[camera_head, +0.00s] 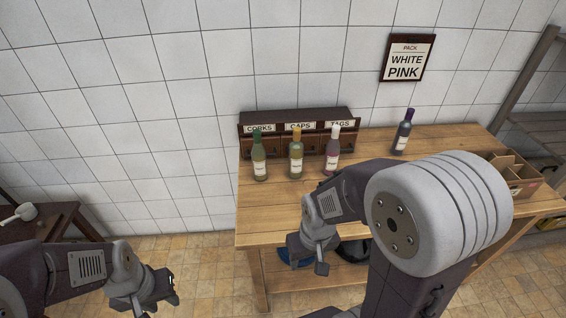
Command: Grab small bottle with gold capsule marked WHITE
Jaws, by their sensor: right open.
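The small bottle with a gold capsule (296,158) stands upright on the wooden table, second from the left. Its label is pale and too small to read. A green-capped bottle (258,162) stands to its left, and a pale-capped pinkish bottle (332,155) to its right. A dark bottle (402,135) stands further right, leaning slightly in the picture. My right gripper (308,260) is open and empty at the table's front edge, apart from the bottles. My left gripper (158,297) is low at the left, away from the table; its jaw gap is unclear.
A dark drawer box (290,116) labelled CORKS, CAPS, TAGS stands behind the bottles. A divided carton (515,172) sits at the table's right end. A sign (407,58) on the wall reads PACK WHITE PINK. The table (262,208) is bare in front of the left bottles.

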